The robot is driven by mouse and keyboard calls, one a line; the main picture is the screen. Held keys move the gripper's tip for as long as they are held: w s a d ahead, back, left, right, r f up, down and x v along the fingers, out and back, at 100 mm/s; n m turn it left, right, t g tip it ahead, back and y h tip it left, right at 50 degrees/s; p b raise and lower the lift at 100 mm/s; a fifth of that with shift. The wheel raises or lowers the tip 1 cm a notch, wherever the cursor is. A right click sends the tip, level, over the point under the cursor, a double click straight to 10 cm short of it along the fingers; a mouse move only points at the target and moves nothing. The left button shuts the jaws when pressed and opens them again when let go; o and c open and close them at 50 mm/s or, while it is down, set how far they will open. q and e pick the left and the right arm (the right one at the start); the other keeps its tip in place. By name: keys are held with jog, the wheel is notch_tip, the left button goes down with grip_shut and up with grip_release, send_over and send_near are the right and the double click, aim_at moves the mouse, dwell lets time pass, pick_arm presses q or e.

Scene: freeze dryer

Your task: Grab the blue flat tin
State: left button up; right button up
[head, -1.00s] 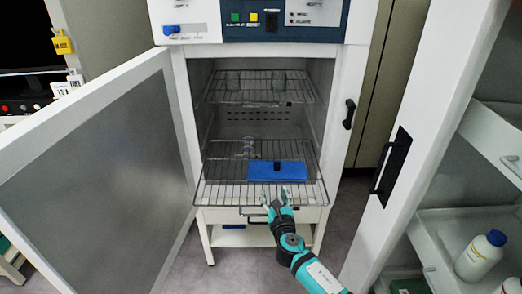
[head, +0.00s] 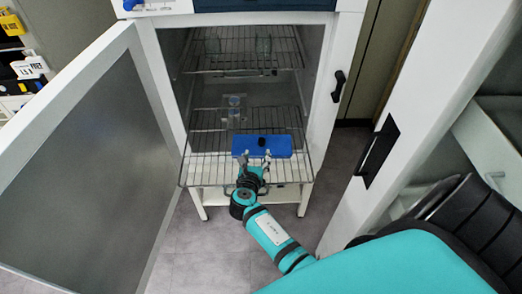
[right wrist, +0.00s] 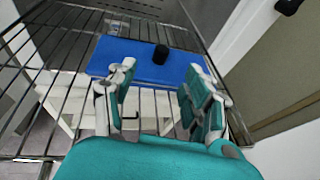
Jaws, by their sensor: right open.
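The blue flat tin (head: 280,146) lies on the lower wire shelf (head: 205,166) of the open cabinet, with a small black knob on its top. It also shows in the right wrist view (right wrist: 135,55), ahead of my fingers. My right gripper (head: 254,158) is open and empty at the tin's near edge. In the right wrist view its two fingers (right wrist: 158,90) stand apart, with the tin just beyond and partly between their tips. I cannot tell whether they touch it. My left gripper is not in view.
The cabinet's white door (head: 75,170) stands open on the left. A clear glass vessel (head: 234,104) stands behind the tin on the lower shelf. More glassware (head: 213,46) is on the upper shelf. Another white door with a black handle (head: 376,150) is on the right.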

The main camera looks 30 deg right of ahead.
aim_at(261, 141)
jog(key=b+x, duration=0.1)
jog(key=x, duration=0.2)
jog(key=shift+w+d+f, duration=0.1)
jog(key=shift+w, duration=0.05)
jog(key=shift+w+d, duration=0.1)
jog(key=shift+d, duration=0.05)
jog(key=b+x, duration=0.1)
jog(key=x, duration=0.1)
jog(key=b+x, duration=0.2)
jog(key=x, duration=0.1)
jog(key=shift+d+r, duration=0.1)
jog(key=shift+r, duration=0.3)
jog(key=shift+c, duration=0.6)
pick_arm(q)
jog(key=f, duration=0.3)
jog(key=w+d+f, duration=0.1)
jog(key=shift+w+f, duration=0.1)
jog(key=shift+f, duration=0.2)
pick_arm(e)
grip_shut()
